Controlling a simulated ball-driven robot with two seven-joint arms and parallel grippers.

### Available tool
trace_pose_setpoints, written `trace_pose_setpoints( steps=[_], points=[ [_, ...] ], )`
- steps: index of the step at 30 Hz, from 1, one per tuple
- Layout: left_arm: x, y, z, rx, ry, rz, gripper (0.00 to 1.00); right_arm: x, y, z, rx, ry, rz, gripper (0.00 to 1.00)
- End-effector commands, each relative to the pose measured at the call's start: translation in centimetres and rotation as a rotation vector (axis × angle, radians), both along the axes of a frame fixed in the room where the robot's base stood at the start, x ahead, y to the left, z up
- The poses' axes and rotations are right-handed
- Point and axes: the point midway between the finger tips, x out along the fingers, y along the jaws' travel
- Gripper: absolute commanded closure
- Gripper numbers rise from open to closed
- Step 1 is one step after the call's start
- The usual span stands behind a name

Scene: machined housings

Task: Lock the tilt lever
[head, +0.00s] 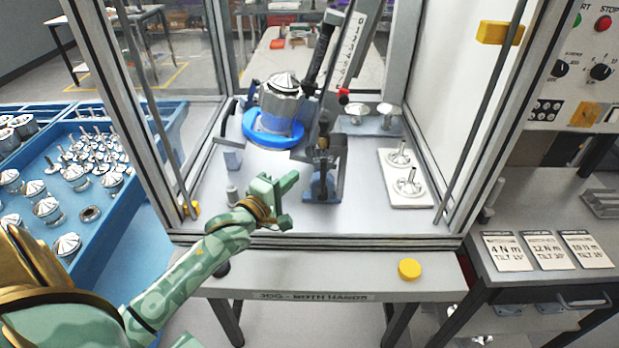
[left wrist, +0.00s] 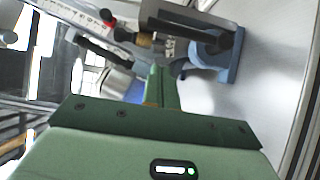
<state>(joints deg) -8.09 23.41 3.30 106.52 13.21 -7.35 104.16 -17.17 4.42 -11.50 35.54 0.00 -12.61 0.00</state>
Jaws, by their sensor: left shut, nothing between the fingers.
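A short lever with a red knob (head: 343,96) sits beside a tilted numbered scale (head: 349,45), at the back of the enclosure. I take it to be the tilt lever; whether it is locked I cannot tell. The red knob also shows at the top of the left wrist view (left wrist: 107,15). A silver housing (head: 281,98) sits in a blue ring (head: 262,138) left of the scale. My left gripper (head: 285,188) is shut and empty over the front of the enclosure, apart from the knob. Its closed fingers show in the wrist view (left wrist: 163,88). My right gripper is not seen.
A dark upright tool on a blue stand (head: 322,187) stands between my left gripper and the right side. A white plate (head: 396,165) holds metal parts. Frame posts flank the opening. A blue bin (head: 128,200) of parts is at left, a yellow button (head: 409,269) in front.

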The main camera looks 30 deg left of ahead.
Motion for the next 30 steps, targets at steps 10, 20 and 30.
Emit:
trace_pose_setpoints(
  steps=[10, 20, 30],
  points=[
    [3.5, -2.7, 0.0, 0.000, 0.000, 0.000, 1.00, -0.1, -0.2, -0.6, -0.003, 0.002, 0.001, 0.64],
    [3.7, -3.0, 0.0, 0.000, 0.001, 0.000, 1.00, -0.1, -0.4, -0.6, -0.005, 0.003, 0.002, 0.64],
    [3.9, -3.1, 0.5, 0.031, 0.019, 0.000, 1.00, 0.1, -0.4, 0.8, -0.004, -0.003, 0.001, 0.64]
  ],
)
